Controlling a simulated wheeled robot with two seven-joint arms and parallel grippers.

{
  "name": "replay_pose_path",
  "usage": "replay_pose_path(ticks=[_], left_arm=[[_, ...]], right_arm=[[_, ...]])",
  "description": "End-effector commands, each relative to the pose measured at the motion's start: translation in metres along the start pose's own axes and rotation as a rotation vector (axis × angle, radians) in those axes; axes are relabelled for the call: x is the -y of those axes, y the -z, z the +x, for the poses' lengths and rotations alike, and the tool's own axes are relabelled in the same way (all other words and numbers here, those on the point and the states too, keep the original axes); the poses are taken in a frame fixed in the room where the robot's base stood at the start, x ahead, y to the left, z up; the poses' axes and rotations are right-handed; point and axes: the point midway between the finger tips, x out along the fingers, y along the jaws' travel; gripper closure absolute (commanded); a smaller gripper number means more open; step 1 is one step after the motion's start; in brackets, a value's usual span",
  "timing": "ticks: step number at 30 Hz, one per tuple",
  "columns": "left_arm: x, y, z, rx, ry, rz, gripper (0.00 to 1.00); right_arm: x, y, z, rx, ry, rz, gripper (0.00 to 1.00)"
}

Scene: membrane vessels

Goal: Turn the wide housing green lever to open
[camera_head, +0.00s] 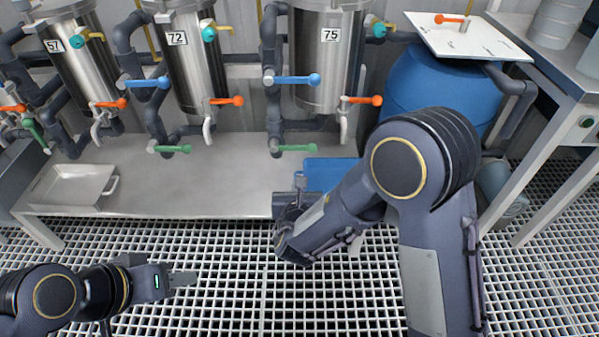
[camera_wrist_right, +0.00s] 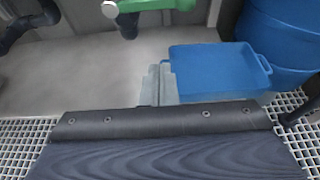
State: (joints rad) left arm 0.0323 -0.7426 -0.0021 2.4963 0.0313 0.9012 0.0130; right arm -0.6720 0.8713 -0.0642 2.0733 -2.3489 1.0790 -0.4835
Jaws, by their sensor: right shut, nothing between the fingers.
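The wide steel housing (camera_head: 325,60) labelled 75 stands at the back, right of the narrower one labelled 72. Its green lever (camera_head: 295,148) lies level low in front, pointing right from its pivot on the dark pipe. A green lever, likely the same, shows at the top edge of the right wrist view (camera_wrist_right: 155,5). My right gripper (camera_head: 300,180) is shut and empty, below and in front of this lever and apart from it. Its fingers also show in the right wrist view (camera_wrist_right: 160,80). My left gripper (camera_head: 185,279) is over the grating at lower left, empty; its jaw gap is unclear.
A blue lever (camera_head: 296,80) and orange lever (camera_head: 362,100) sit above the green one. A blue tray (camera_head: 330,173) lies right of my right gripper, near a blue barrel (camera_head: 425,85). Another green lever (camera_head: 172,149) is left. A metal tray (camera_head: 75,184) lies far left.

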Motion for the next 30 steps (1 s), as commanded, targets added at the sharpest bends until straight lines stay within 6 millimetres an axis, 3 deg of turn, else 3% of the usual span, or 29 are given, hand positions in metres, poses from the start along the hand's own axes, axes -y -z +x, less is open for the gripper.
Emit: replay_pose_path(ticks=[15,17,21,30], left_arm=[[0.009,-0.01,0.02,0.0,0.0,0.0,0.64],[0.008,-0.009,0.017,0.0,0.0,0.0,0.64],[0.008,-0.009,0.018,0.0,0.0,0.0,0.64],[0.008,-0.009,0.018,0.0,0.0,0.0,0.64]], right_arm=[[0.004,0.002,0.1,-0.001,0.007,0.006,1.0],[0.003,-0.016,0.091,0.003,0.004,0.008,1.0],[0.003,-0.031,0.085,0.002,0.004,0.006,1.0],[0.003,-0.039,0.081,-0.002,0.004,0.004,1.0]])
